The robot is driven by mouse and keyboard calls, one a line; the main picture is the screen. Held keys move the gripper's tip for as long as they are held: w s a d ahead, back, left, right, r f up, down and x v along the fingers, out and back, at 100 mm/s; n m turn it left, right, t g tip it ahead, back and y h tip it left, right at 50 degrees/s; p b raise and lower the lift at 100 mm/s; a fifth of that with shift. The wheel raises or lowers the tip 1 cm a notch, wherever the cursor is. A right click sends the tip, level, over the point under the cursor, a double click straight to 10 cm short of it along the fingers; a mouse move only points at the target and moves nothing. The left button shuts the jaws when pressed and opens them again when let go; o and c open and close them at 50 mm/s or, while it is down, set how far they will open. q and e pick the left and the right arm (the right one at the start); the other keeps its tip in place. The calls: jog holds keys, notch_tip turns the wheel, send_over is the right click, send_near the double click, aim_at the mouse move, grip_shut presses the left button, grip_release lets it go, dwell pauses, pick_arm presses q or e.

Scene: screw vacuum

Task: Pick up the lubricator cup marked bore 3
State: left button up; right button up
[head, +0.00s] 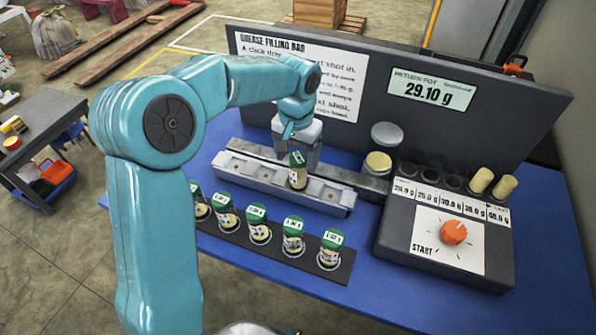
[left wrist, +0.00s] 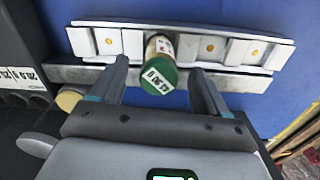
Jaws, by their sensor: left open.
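My left gripper (head: 298,150) is open above the grey metal rail (head: 330,196), at a green-lidded cup (head: 297,178) standing in it. In the left wrist view, the cup (left wrist: 160,76) shows between the two fingers of my left gripper (left wrist: 160,70), with a gap on each side. Its lid has a white label with digits too blurred to read surely. Several similar green-lidded cups (head: 292,243) stand on a black strip (head: 338,270) in front of the rail. I cannot read which cup is marked bore 3. My right gripper is out of view.
The dosing box (head: 450,240) with an orange knob (head: 453,232) stands on the right. Behind the rail are a grey round lid (head: 386,135) and an upright panel (head: 540,95). The blue tabletop (head: 350,300) is clear near the front edge.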

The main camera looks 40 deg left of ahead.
aim_at(297, 170)
pick_arm(q)
jog(key=f, duration=0.4)
jog(key=shift+w+f, duration=0.1)
jog(key=shift+w, duration=0.15)
jog(key=shift+s+f, duration=0.1)
jog(key=shift+f, duration=0.45)
jog(key=c, duration=1.2)
jog(key=shift+c, duration=0.4)
jog(key=shift+r, duration=0.1)
